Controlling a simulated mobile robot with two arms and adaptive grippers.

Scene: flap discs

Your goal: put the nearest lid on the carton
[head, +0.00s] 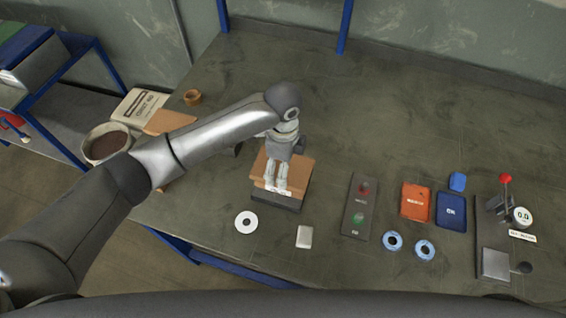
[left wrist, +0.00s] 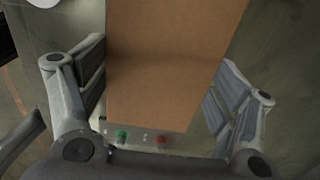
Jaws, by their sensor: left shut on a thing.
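My left gripper (head: 274,150) reaches down over a brown cardboard carton (head: 297,180) on a dark base (head: 286,205). In the left wrist view the gripper (left wrist: 165,98) has its fingers on both sides of a plain brown cardboard panel (left wrist: 170,60), which I take for the lid. It is shut on this panel. The wrist and fingers hide part of the carton, so I cannot tell whether the lid touches it or where their seam lies. Another tan cardboard piece (head: 168,121) lies at the left, partly behind my arm. My right gripper is not in view.
A white disc (head: 246,222) and pale block (head: 304,237) lie in front. To the right are a panel with red and green buttons (head: 360,206), orange tray (head: 415,201), blue tray (head: 451,212), blue rings (head: 392,241) and a red-knobbed device (head: 495,208). The back right table is clear.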

